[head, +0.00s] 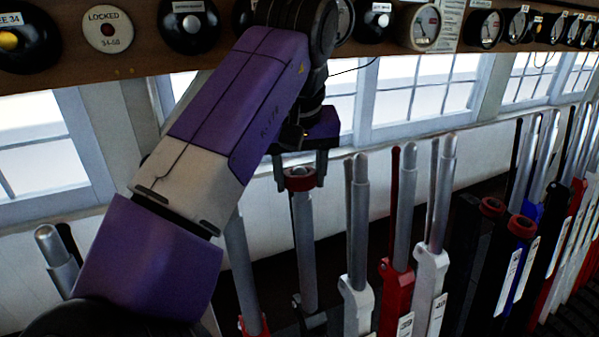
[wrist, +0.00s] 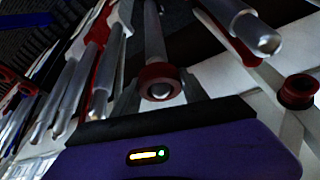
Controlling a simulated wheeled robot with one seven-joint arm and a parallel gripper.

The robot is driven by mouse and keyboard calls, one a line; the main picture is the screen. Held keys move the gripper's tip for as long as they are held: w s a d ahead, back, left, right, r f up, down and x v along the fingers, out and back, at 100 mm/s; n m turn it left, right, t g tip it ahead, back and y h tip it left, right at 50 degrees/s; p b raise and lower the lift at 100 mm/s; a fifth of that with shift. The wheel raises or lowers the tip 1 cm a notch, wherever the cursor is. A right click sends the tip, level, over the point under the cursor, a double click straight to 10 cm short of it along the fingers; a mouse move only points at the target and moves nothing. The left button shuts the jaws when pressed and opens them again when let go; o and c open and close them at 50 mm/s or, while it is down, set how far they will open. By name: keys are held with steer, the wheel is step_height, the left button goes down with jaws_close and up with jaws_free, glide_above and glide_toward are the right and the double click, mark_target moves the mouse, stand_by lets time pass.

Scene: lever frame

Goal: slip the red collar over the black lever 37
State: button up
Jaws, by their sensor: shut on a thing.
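My gripper (head: 300,172) points down with its two fingers shut on the red collar (head: 300,183). The collar sits at the top of a bare-metal lever (head: 305,240) with a dark base, which matches the black lever 37; I cannot read its number. In the wrist view, the collar (wrist: 150,72) is between the fingertips (wrist: 160,92), and the lever's rounded tip (wrist: 162,90) shows inside the ring. The lever's shaft (wrist: 154,35) runs away behind it. The collar appears to be around the tip only, not further down the shaft.
A white lever (head: 359,220) stands close on the right, then a red lever (head: 405,200) and another white one (head: 442,200). A red-based lever (head: 242,265) stands close left. Other red collars (head: 491,205) sit on dark posts at right. Dials (head: 424,28) line the shelf above.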

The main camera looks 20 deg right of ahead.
steer(key=shift+f, duration=0.5)
steer(key=o, duration=1.5)
steer(key=shift+s, duration=0.1)
steer(key=shift+r, duration=0.1)
steer(key=p+v, duration=0.8)
steer(key=v, duration=0.1)
stand_by(0.4)
